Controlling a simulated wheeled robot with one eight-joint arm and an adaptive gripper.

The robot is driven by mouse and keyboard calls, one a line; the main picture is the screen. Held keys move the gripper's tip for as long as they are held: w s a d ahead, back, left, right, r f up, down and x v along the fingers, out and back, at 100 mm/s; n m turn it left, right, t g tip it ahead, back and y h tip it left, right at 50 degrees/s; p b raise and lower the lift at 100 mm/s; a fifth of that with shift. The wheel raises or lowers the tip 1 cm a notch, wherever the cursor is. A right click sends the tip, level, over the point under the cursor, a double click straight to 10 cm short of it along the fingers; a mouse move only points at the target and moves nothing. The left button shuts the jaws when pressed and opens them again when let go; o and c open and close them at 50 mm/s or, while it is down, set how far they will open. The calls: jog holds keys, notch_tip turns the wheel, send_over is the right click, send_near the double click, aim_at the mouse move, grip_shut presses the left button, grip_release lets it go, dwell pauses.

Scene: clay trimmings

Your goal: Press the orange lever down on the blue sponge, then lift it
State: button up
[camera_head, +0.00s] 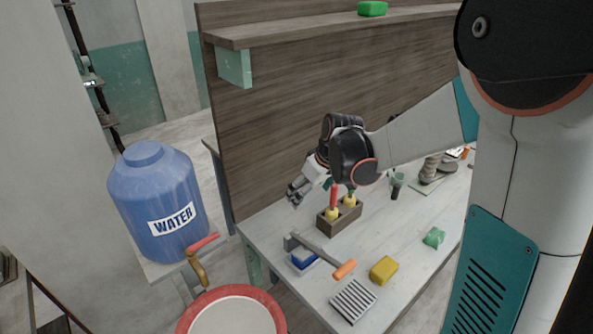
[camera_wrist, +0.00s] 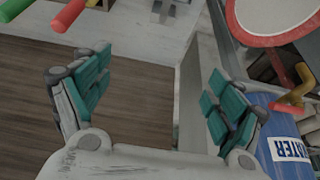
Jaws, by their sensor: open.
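The lever (camera_head: 318,248) is a grey metal bar with an orange handle (camera_head: 344,269), lying tilted over the table's front left part. The blue sponge (camera_head: 304,261) sits beneath the bar near its grey end and is partly covered; I cannot tell whether they touch. My gripper (camera_head: 300,187) is above the table's back left, behind the lever and sponge and well apart from them. In the wrist view my gripper (camera_wrist: 157,95) has its teal-padded fingers spread wide with nothing between them.
A wooden holder (camera_head: 328,221) with red- and green-handled tools stands just behind the lever. A ribbed grey block (camera_head: 353,300), yellow sponge (camera_head: 384,269) and green sponge (camera_head: 433,238) lie nearby. A blue water barrel (camera_head: 158,200) and red-rimmed basin (camera_head: 275,305) stand left. A wooden panel (camera_head: 270,120) rises behind.

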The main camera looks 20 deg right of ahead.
jog(key=shift+w+a+r+g+h+p, duration=0.15)
jog(key=shift+w+a+g+p, duration=0.15)
jog(key=shift+w, duration=0.45)
jog(key=shift+w+a+r+g+h+p, duration=0.1)
jog(key=shift+w+a+r+g+p, duration=0.2)
jog(key=shift+w, duration=0.5)
jog(key=shift+w+a+r+g+h+p, duration=0.15)
jog(key=shift+w+a+g, duration=0.25)
jog(key=shift+w, duration=0.35)
jog(key=shift+f, duration=0.1)
jog(key=s+a+r+m+t+b, duration=0.1)
jog(key=s+r+t+b, duration=0.15)
jog(key=s+b, duration=0.5)
jog(key=s+f+m+t+b, duration=0.1)
jog(key=s+f+b, duration=0.2)
jog(key=s, duration=0.7)
jog(key=s+a+f+m+t+b, duration=0.1)
jog(key=s+f+b, duration=0.3)
jog(key=s, duration=0.7)
jog(key=shift+a+m+t+h+b, duration=0.25)
jog(key=shift+m+t+h+b, duration=0.15)
jog(key=shift+m+b, duration=0.35)
jog(key=shift+s, duration=0.1)
